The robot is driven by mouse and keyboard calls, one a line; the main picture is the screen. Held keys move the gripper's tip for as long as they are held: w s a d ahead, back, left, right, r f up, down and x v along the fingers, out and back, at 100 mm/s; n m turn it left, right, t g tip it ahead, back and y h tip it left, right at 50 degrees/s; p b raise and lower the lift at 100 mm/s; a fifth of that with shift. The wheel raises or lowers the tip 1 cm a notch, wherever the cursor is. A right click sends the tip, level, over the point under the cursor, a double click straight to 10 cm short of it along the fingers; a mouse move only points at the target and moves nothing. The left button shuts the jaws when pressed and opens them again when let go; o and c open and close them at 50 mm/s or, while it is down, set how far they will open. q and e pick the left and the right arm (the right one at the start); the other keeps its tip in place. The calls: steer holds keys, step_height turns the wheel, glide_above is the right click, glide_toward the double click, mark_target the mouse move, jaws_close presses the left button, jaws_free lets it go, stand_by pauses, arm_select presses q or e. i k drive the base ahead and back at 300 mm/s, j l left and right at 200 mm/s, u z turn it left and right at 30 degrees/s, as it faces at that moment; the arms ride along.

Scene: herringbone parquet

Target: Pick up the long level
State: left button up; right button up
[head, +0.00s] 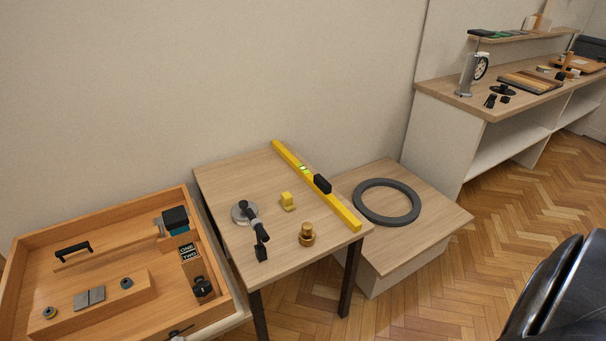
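The long level (293,165) is a yellow bar with a pale green vial window and a black block near its middle. In the head view it lies along the right side of the small wooden table (220,182), slanting from the back edge to the front right corner. Its near end is at the table's front right corner. Neither of my grippers shows in the head view.
A wooden tray (101,218) stands left. A low box (424,229) with a grey ring (388,218) stands right. A workbench (465,106) stands behind it.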

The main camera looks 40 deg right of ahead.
mark_target(320, 184)
steer(key=l, duration=0.7)
steer(key=i+l+z, duration=0.1)
steer(key=l, duration=0.6)
